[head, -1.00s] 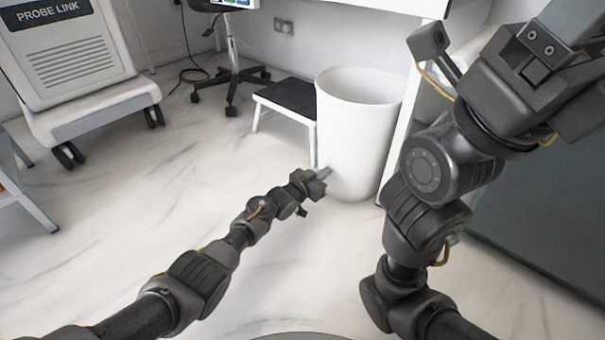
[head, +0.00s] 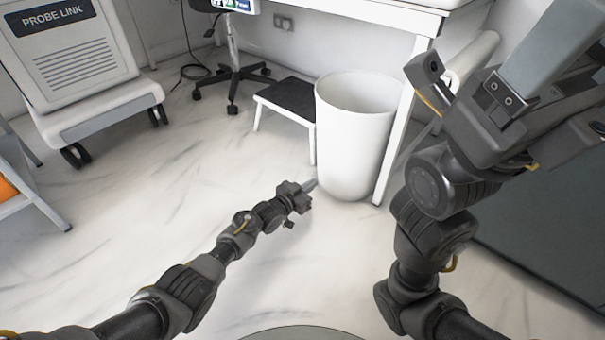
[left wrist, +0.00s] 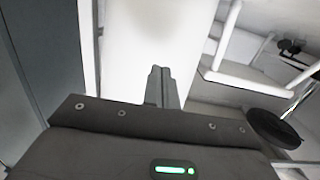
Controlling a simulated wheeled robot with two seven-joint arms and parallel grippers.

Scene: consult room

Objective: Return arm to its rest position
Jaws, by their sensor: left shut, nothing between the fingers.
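My left arm reaches in from the lower left of the head view. Its gripper (head: 309,186) is shut and empty, in front of the lower part of the white bin (head: 352,145). In the left wrist view, the shut fingers (left wrist: 161,86) point at a white surface that looks like the bin. I cannot tell whether the fingertips touch the bin. My right arm stands raised at the right of the head view. Its gripper (head: 535,75) is large and close to the camera, cut off by the picture edge, and its fingertips are not clear.
A black-topped step stool (head: 288,97) stands left of the bin. A white table (head: 395,14) is behind it. A wheeled unit marked PROBE LINK (head: 75,60) stands at the upper left. The dark side of a large piece of furniture (head: 540,225) is at the right. The left floor is open.

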